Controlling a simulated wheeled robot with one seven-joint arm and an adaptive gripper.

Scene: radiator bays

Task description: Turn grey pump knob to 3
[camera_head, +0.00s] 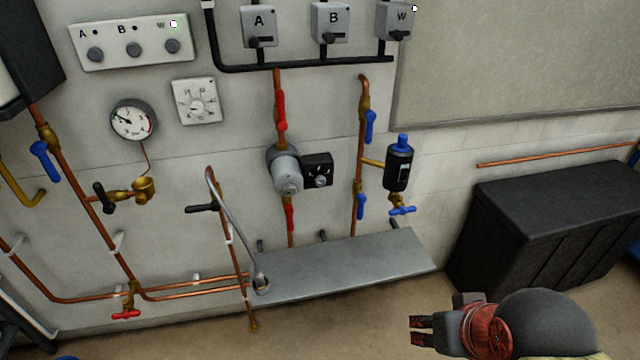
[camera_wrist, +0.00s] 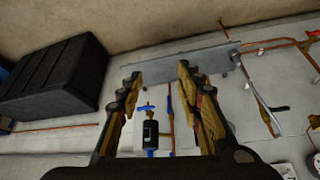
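The grey pump (camera_head: 287,172) sits on a vertical copper pipe, with red-handled valves above and below it. On its right side is a black box (camera_head: 317,170) bearing a small grey knob (camera_head: 320,181); its setting is too small to read. My gripper (camera_head: 418,329) is at the lower right in the head view, well to the right of and below the pump, near floor level in the picture. In the wrist view my gripper (camera_wrist: 158,80) shows its two fingers wide apart with nothing between them. The pump knob cannot be made out in the wrist view.
A grey shelf (camera_head: 340,266) juts out below the pump. A black filter (camera_head: 398,165) with blue caps hangs right of the pump. A black chest (camera_head: 550,220) stands at the right. A grey hose (camera_head: 232,215) is at the left. Floor in front is clear.

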